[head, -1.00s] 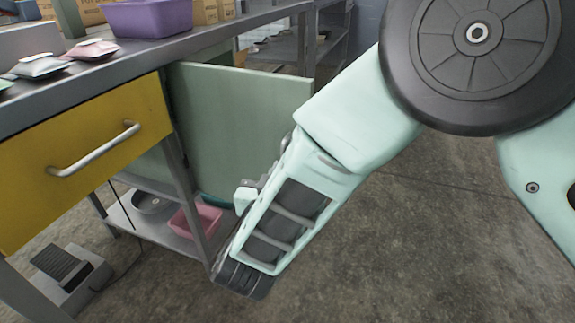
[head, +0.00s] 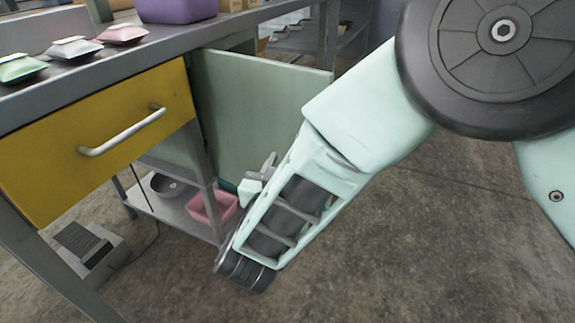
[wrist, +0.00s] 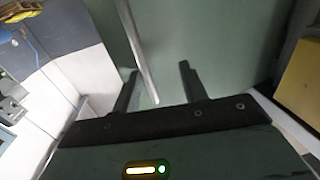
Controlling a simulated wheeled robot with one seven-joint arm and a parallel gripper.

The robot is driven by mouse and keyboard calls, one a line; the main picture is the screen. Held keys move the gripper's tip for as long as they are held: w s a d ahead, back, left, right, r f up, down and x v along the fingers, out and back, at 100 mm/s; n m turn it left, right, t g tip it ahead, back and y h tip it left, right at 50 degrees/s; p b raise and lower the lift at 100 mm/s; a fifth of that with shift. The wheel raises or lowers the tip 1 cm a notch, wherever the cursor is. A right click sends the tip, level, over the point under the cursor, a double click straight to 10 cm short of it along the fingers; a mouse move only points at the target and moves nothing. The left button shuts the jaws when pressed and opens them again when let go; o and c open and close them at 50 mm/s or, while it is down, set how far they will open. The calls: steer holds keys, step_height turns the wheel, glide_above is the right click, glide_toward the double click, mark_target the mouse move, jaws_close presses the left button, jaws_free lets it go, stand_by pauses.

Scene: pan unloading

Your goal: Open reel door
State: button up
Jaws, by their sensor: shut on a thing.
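The reel door is a pale green panel (head: 265,105) under the workbench, swung out from the bench front and standing open in the head view. In the wrist view the green door face (wrist: 220,45) fills the upper middle. A grey metal bar handle (wrist: 138,50) runs down it between my two dark fingers. My gripper (wrist: 160,80) is shut on this handle. In the head view my forearm hides most of the gripper and the handle.
A yellow drawer (head: 100,135) with a bar handle is shut left of the door. A lower shelf (head: 185,208) holds a pink bin (head: 212,206) and a dark pan. Packets and a purple bin (head: 178,8) stand on the bench. Concrete floor (head: 400,240) is open at right.

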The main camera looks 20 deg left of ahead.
steer(key=shift+a+r, duration=0.15)
steer(key=s+p, duration=0.2)
steer(key=s, duration=1.5)
steer(key=shift+s+d+p, duration=0.25)
steer(key=shift+d+p, duration=0.15)
steer(key=shift+w, duration=0.1)
